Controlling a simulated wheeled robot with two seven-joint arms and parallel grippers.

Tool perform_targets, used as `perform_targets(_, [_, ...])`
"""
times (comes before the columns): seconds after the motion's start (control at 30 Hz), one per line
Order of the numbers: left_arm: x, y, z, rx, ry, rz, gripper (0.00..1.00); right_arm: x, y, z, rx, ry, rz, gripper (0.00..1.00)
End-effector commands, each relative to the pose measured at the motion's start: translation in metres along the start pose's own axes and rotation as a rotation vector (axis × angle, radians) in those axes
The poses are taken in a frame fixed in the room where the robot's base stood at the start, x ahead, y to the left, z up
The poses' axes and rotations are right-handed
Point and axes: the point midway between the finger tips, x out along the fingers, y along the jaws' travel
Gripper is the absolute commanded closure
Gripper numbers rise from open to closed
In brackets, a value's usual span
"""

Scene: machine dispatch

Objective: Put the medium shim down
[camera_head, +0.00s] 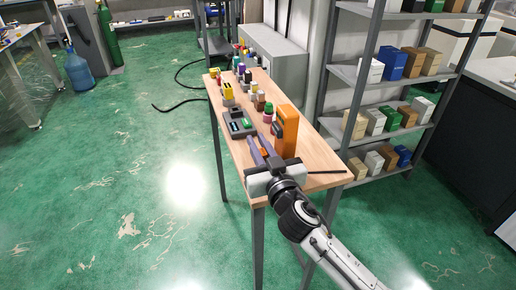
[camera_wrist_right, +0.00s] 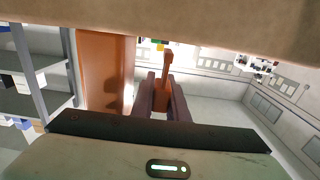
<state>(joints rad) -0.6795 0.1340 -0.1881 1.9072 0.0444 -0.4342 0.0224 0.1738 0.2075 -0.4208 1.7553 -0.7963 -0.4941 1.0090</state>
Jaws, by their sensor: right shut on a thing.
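My right gripper (camera_head: 259,146) is over the near end of the wooden table (camera_head: 318,155), and its fingers also show in the right wrist view (camera_wrist_right: 163,92). It is shut on a small orange piece, which I take to be the medium shim (camera_wrist_right: 167,62). The shim sticks out past the fingertips in the wrist view. In the head view only a bit of orange shows between the fingers. I cannot tell whether it touches the tabletop. My left gripper is not in view.
A tall orange block (camera_head: 288,128) stands close to the right of my gripper. A grey tray-like device (camera_head: 238,125) lies just beyond the fingertips. Several small coloured parts fill the table's far half. A dark thin rod (camera_head: 326,172) lies by the near right edge. Shelves (camera_head: 385,138) stand to the right.

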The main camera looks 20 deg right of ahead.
Motion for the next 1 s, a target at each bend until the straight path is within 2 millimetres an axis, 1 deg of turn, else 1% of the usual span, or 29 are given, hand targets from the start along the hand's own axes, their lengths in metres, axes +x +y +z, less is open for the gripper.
perform_targets(0.03, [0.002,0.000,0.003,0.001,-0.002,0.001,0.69,0.000,0.000,0.008,0.000,0.000,0.000,1.00])
perform_targets(0.1, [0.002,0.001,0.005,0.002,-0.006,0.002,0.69,0.000,0.000,0.013,0.001,0.000,0.000,1.00])
perform_targets(0.37, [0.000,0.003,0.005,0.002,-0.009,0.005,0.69,0.000,0.000,0.013,0.001,0.002,-0.001,1.00])
perform_targets(0.47, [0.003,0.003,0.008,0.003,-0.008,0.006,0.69,0.000,0.000,0.017,0.001,0.002,-0.001,1.00])
perform_targets(0.5, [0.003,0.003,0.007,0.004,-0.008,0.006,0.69,0.000,0.000,0.017,0.001,0.002,0.000,0.85])
perform_targets(0.53, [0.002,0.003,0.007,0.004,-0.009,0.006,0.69,0.000,0.000,0.015,0.001,0.002,-0.001,0.80])
perform_targets(0.8, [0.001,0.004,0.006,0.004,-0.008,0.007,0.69,0.000,0.000,0.015,0.001,0.001,-0.001,0.79])
perform_targets(0.9, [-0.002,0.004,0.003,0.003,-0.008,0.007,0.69,0.000,0.000,0.011,0.000,0.002,-0.001,0.79])
perform_targets(0.93, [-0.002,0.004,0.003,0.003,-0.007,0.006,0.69,-0.002,0.000,0.011,0.000,0.001,-0.001,0.79])
perform_targets(1.0, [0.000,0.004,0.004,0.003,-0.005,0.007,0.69,-0.012,-0.001,0.015,0.003,-0.001,-0.001,0.79])
